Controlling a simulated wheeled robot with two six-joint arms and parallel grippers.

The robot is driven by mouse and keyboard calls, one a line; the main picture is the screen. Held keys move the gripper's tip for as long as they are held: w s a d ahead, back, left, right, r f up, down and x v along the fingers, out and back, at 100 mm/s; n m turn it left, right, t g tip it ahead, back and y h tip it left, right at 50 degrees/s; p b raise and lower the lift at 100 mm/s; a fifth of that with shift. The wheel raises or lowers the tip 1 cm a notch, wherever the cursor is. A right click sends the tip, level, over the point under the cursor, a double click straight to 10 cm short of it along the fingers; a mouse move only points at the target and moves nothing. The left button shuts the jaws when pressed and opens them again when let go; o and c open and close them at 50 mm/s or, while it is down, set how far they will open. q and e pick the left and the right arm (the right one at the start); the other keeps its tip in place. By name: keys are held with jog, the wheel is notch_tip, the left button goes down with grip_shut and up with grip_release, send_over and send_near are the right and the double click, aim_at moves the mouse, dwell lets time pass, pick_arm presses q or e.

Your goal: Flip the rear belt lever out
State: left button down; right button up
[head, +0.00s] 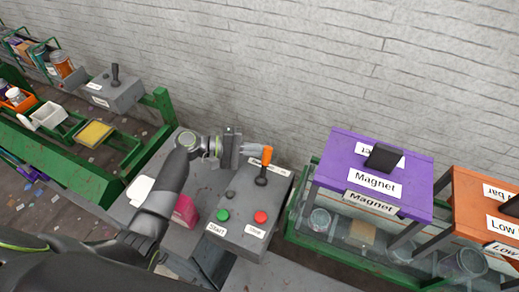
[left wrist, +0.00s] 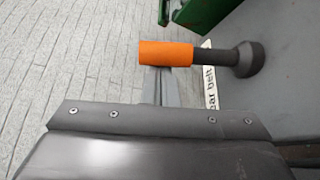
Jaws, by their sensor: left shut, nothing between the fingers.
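The rear belt lever (head: 264,167) has an orange grip and a dark shaft and stands on the grey control box (head: 236,227). In the left wrist view the lever's orange grip (left wrist: 165,53) lies across the tip of my gripper, with its dark shaft and round base to the right. My left gripper (head: 262,149) is shut and empty, with its fingers right at the top of the orange grip. I cannot tell whether they touch. A label partly reading "ear belt" (left wrist: 211,85) is beside the lever. My right gripper is not in view.
The box also carries a green button (head: 223,215), a red button (head: 260,217) and a small dark knob (head: 231,195). A pink object (head: 186,210) is left of it. A purple magnet unit (head: 375,165) stands to the right. The wall is close behind.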

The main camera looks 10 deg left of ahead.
aim_at(266, 156)
pick_arm(q)
jog(key=shift+s+a+r+b, duration=0.1)
jog(key=shift+s+b, duration=0.1)
jog(key=shift+b, duration=0.1)
jog(key=shift+s+m+t+h+b, duration=0.3)
jog(key=shift+s+m+b, duration=0.1)
jog(key=shift+m+b, duration=0.25)
jog(key=shift+s+a+r+m+b, duration=0.15)
jog(key=shift+s+r+m+b, duration=0.2)
jog(key=shift+s+b, duration=0.15)
jog(key=shift+s+a+r, duration=0.15)
jog(key=shift+s+r, duration=0.05)
jog(key=shift+s, duration=0.5)
jog(key=shift+s+a, duration=0.1)
jog(key=shift+s, duration=0.55)
jog(key=shift+s+a+f, duration=0.15)
jog(key=shift+s+a, duration=0.05)
jog(key=shift+s, duration=0.95)
jog(key=shift+s+f, duration=0.1)
jog(key=shift+f, duration=0.1)
jog(key=shift+a, duration=0.1)
